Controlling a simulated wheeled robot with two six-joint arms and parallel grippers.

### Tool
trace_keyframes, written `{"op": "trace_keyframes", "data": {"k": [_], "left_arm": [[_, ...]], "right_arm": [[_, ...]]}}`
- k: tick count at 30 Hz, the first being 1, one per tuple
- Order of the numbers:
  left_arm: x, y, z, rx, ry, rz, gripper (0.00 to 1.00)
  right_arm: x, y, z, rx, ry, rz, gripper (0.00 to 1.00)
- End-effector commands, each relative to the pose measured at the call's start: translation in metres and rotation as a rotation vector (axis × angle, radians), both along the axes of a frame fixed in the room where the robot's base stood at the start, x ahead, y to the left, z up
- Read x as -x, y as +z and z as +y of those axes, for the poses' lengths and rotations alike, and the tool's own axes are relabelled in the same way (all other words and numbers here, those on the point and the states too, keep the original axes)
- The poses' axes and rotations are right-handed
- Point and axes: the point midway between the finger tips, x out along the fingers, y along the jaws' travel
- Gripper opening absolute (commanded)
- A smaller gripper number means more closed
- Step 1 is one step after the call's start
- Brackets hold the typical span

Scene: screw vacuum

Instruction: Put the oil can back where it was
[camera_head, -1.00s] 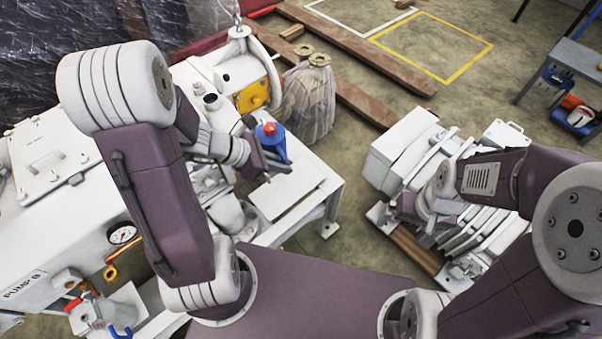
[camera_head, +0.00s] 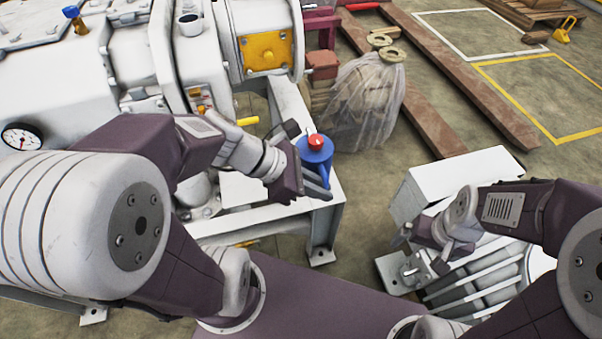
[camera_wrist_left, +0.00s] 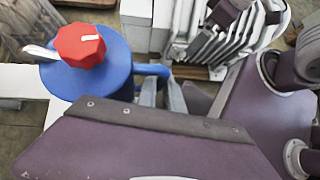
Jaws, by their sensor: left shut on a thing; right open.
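The oil can is blue with a red cap (camera_head: 316,150) and is at the right end of the white pump frame in the head view. It shows large at the upper left of the left wrist view (camera_wrist_left: 100,78), with its blue handle on its right side. My left gripper (camera_head: 310,185) is shut on the oil can at its handle side. The can looks about upright, over or on the corner of the white frame (camera_head: 335,207); I cannot tell whether it touches. My right gripper (camera_head: 412,240) is open and empty, above the white finned unit at the right.
The white pump with a yellow plate (camera_head: 265,51) fills the upper left. A plastic-wrapped bundle (camera_head: 362,100) stands just behind the can. Brown beams (camera_head: 460,80) lie on the floor beyond. The finned unit (camera_head: 480,275) stands at the right, with open floor between it and the frame.

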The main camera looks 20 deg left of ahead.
Motion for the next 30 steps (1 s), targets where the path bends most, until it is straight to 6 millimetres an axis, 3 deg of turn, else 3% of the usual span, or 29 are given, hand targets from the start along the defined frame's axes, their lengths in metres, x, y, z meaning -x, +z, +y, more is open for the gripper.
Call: {"op": "trace_keyframes", "data": {"k": [3, 5, 9, 16, 18, 21, 30], "left_arm": [[-0.019, -0.012, 0.015, 0.005, 0.007, 0.007, 0.0], [-0.024, 0.0, 0.016, 0.015, 0.002, 0.008, 0.0], [-0.032, -0.01, 0.025, 0.01, 0.006, 0.013, 0.0], [-0.052, -0.033, 0.043, 0.004, 0.006, 0.011, 0.0], [-0.07, -0.056, 0.056, 0.001, 0.006, 0.0, 0.0], [-0.083, -0.065, 0.066, 0.001, 0.004, -0.001, 0.0], [-0.089, -0.079, 0.071, 0.001, 0.002, 0.0, 0.0]], "right_arm": [[0.0, 0.003, 0.0, 0.0, 0.0, 0.001, 0.99], [0.0, 0.033, 0.0, 0.0, 0.0, 0.001, 0.99], [0.0, 0.068, 0.0, 0.0, 0.0, -0.001, 0.99], [0.0, 0.107, 0.0, 0.0, 0.0, 0.0, 0.99], [0.0, 0.087, 0.0, 0.0, 0.0, 0.0, 0.99], [0.0, 0.083, 0.0, 0.0, 0.0, 0.001, 0.99], [0.0, 0.075, 0.0, 0.0, 0.0, 0.0, 0.99]]}}
